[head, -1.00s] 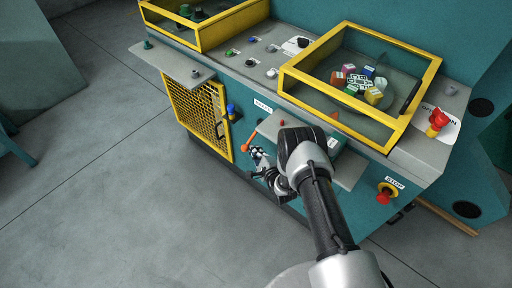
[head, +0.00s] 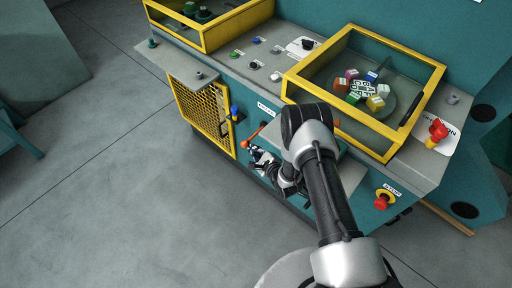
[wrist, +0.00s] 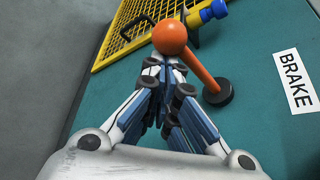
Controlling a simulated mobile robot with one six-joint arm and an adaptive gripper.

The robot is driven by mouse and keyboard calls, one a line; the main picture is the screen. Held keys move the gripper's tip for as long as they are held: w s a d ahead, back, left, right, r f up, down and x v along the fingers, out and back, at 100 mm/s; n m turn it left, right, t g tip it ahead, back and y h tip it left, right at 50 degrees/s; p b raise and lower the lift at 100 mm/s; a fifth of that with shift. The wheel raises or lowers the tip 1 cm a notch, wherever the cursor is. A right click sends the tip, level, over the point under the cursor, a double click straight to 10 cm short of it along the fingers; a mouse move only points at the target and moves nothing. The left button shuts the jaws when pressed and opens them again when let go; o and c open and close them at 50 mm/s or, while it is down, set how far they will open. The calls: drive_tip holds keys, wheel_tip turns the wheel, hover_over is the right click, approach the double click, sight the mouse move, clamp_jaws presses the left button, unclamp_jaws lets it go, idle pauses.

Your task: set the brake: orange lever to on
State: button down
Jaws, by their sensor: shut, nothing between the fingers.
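The orange brake lever (head: 254,135) sticks out from the teal machine front, below a white label in the head view. In the wrist view its ball knob (wrist: 170,37) points up and left from a dark round pivot (wrist: 218,92). The BRAKE label (wrist: 295,82) is right of the pivot. My gripper (wrist: 165,65) is shut and empty, its fingertips just below the knob in the picture. I cannot tell whether they touch it. In the head view my gripper (head: 253,153) is close below the knob. No on or off marking is readable.
A yellow-framed case (head: 364,85) holds coloured blocks on a disc. A red stop button (head: 382,202) is at right. The floor (head: 110,190) at left is clear.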

sight(249, 139)
drive_tip(key=shift+a+r+p, duration=0.15)
drive_tip(key=shift+r+p, duration=0.5)
drive_tip(key=shift+r, duration=1.45)
wheel_tip(249, 139, down, 4)
drive_tip(key=b, duration=0.4)
drive_tip(key=s+d+r+p, duration=0.3)
drive_tip(key=s+d+r, duration=0.1)
drive_tip(key=s+d, duration=0.2)
drive_tip(key=shift+d+r, duration=0.35)
drive_tip(key=shift+d, duration=0.5)
drive_tip(key=shift+a, duration=0.1)
